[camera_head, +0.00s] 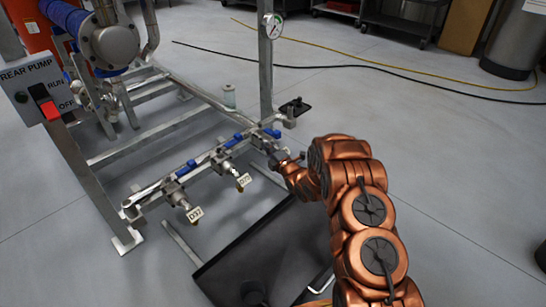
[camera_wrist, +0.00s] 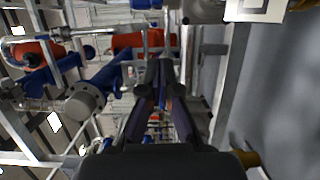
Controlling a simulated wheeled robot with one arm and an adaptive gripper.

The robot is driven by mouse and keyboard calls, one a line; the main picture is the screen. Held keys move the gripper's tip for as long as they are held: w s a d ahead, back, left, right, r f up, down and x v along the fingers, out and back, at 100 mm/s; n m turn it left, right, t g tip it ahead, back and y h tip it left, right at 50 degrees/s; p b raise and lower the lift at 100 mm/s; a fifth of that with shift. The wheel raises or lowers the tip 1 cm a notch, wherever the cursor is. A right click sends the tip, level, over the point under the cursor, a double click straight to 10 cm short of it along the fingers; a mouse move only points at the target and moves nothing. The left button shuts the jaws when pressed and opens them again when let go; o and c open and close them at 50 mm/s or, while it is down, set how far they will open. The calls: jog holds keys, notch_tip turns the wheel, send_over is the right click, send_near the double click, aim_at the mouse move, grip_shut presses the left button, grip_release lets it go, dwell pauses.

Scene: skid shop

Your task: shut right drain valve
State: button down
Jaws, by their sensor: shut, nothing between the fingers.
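A low pipe manifold (camera_head: 150,195) on the skid frame carries a row of small drain valves with blue handles. The left valve (camera_head: 178,194) and the middle valve (camera_head: 228,165) have white tags hanging in front. The right valve's blue handle (camera_head: 271,132) shows at the manifold's right end; its body is partly hidden by my gripper. My gripper (camera_head: 275,155) is close beside this right valve on the near side; I cannot tell whether it touches. In the wrist view my gripper (camera_wrist: 163,68) has its dark fingers together, with nothing held.
A black tray (camera_head: 225,270) lies on the floor below the valves. A post with a gauge (camera_head: 272,26) rises behind the right valve. A REAR PUMP switch box (camera_head: 40,90) stands at the left.

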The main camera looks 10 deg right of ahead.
aim_at(268, 130)
jog(key=shift+w+d+b, duration=0.65)
jog(key=shift+w+d, duration=0.05)
jog(key=shift+w, duration=0.3)
jog(key=shift+w+d+b, duration=0.6)
jog(key=shift+w+d, duration=0.05)
jog(key=shift+w, duration=0.35)
